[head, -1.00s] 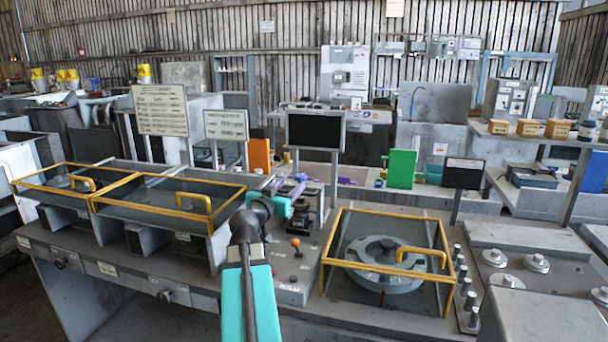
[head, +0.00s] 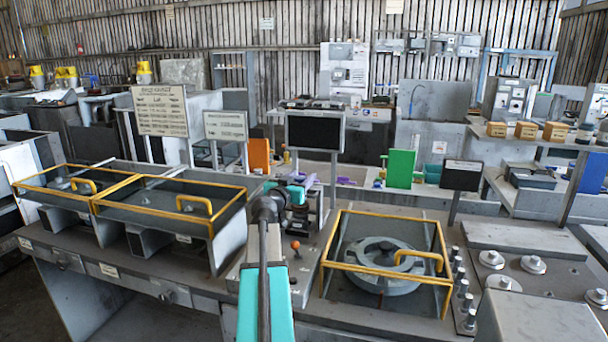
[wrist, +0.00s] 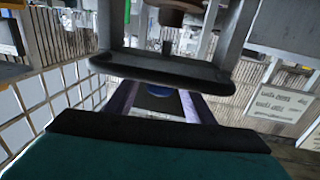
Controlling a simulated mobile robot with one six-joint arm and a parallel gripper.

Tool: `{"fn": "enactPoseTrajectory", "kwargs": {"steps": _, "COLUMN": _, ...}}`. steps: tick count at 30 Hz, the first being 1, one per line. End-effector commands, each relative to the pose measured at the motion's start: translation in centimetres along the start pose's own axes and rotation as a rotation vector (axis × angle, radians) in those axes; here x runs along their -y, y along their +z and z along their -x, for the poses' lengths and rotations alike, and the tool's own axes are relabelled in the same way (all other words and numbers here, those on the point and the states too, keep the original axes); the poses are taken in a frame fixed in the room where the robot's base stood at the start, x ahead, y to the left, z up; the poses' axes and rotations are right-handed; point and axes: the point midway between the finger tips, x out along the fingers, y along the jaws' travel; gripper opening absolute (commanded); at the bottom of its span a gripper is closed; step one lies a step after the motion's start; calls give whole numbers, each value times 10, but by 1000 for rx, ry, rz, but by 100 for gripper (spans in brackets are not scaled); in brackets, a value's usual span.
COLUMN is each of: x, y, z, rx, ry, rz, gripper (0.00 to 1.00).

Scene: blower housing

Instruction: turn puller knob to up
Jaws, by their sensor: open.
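My gripper (head: 297,192) reaches over the grey control panel in the middle of the bench; my arm hides part of that panel in the head view. In the wrist view its two purple fingers (wrist: 160,103) are apart, with nothing seen held between them. An orange ball knob (head: 295,245) on a short stem stands upright on the panel, just right of my arm and nearer than the gripper. A brown round part (wrist: 175,12) on a dark stem shows at the top of the wrist view. I cannot tell which part is the puller knob.
A yellow-framed cover (head: 385,268) over a grey ring stands right of the panel, and two more yellow-framed covers (head: 150,203) stand left. A black screen (head: 315,132) on a post rises behind the gripper. Several upright bolts (head: 463,287) line the right.

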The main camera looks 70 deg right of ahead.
Motion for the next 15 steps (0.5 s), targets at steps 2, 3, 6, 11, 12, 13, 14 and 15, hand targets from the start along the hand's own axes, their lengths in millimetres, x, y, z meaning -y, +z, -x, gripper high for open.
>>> {"fn": "enactPoseTrajectory", "kwargs": {"steps": 2, "x": 0, "y": -1, "z": -10, "rx": 1, "ry": 1, "rz": 1, "gripper": 49}}
{"fn": "enactPoseTrajectory", "kwargs": {"steps": 3, "x": 0, "y": -1, "z": -14, "rx": 1, "ry": 2, "rz": 1, "gripper": 49}}
{"fn": "enactPoseTrajectory", "kwargs": {"steps": 6, "x": 0, "y": 0, "z": -23, "rx": 1, "ry": 1, "rz": 0, "gripper": 49}}
{"fn": "enactPoseTrajectory", "kwargs": {"steps": 11, "x": 1, "y": 0, "z": -32, "rx": 1, "ry": 0, "rz": -1, "gripper": 49}}
{"fn": "enactPoseTrajectory", "kwargs": {"steps": 12, "x": 1, "y": 0, "z": -33, "rx": 1, "ry": -1, "rz": -1, "gripper": 49}}
{"fn": "enactPoseTrajectory", "kwargs": {"steps": 13, "x": 1, "y": 0, "z": -34, "rx": 1, "ry": -1, "rz": -1, "gripper": 49}}
{"fn": "enactPoseTrajectory", "kwargs": {"steps": 14, "x": 1, "y": 0, "z": -34, "rx": 1, "ry": -1, "rz": -1, "gripper": 49}}
{"fn": "enactPoseTrajectory", "kwargs": {"steps": 15, "x": 1, "y": 0, "z": -35, "rx": 1, "ry": -1, "rz": -1, "gripper": 49}}
